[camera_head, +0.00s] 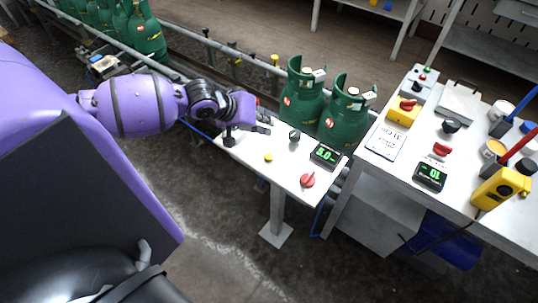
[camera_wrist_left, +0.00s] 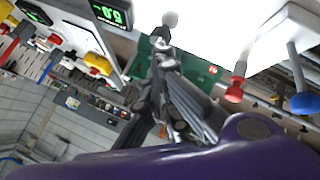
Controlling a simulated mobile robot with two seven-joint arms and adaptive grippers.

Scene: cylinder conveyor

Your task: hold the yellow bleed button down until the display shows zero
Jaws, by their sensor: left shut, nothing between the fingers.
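The small yellow button (camera_head: 268,157) sits on the white panel (camera_head: 290,176) in the head view. A display (camera_head: 325,155) on that panel shows green digits that look like 5.0; it also shows, turned over, in the left wrist view (camera_wrist_left: 110,12). My left gripper (camera_head: 262,126) is shut and empty over the panel's far left part, beyond the button and apart from it. Its dark fingers also show in the left wrist view (camera_wrist_left: 164,62), where I cannot make out the yellow button. My right gripper is not in view.
A second bench (camera_head: 395,165) with another display (camera_head: 430,176) is at the right. The floor before the panel is clear.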

